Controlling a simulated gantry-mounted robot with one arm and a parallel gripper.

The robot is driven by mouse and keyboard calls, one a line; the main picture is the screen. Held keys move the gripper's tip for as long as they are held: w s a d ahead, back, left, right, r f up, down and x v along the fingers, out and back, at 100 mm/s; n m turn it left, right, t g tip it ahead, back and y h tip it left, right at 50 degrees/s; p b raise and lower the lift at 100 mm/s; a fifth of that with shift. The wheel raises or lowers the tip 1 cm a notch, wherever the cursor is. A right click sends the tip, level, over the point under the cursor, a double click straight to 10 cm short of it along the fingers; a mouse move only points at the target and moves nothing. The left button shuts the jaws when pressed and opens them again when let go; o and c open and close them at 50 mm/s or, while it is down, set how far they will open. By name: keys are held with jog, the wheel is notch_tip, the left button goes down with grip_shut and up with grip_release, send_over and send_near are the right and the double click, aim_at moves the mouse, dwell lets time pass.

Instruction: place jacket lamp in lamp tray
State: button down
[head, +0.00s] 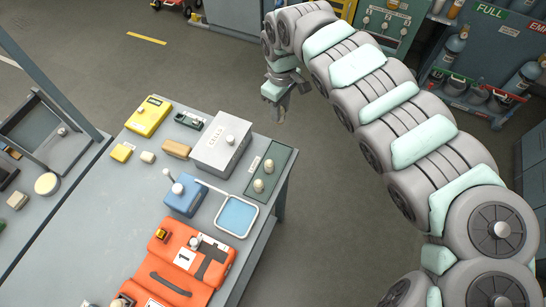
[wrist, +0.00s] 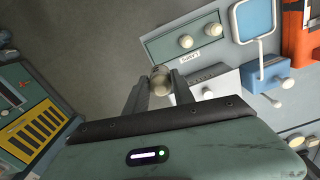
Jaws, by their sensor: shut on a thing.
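My gripper (head: 279,108) hangs past the table's right edge, above the floor, beyond the lamp tray in the head view. In the wrist view my gripper (wrist: 160,88) is shut on a small beige, rounded lamp (wrist: 160,78). The lamp cannot be made out in the head view. The green lamp tray (head: 284,155) lies at the table's right edge with two pale lamps standing in it. In the wrist view the tray (wrist: 165,48) with its white label is just beyond the held lamp, which looks apart from it.
Beside the tray stand a grey box (head: 220,145), a blue box (head: 185,195) with a white knob and a blue-bottomed dish (head: 236,216). An orange case or jacket (head: 190,268) lies in front. Gas cylinders (head: 452,47) stand at the back right.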

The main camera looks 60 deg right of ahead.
notch_tip(320, 180, down, 18)
jog(key=shift+a+f+b, duration=0.15)
jog(key=shift+f+b, duration=0.05)
jog(key=shift+b, duration=0.6)
jog(key=shift+f, duration=0.2)
jog(key=shift+r, duration=0.1)
jog(key=c, duration=1.1)
grip_release()
jog(key=shift+o, duration=0.2)
notch_tip(320, 180, up, 12)
jog(key=shift+r+p, duration=0.1)
jog(key=shift+p, duration=0.45)
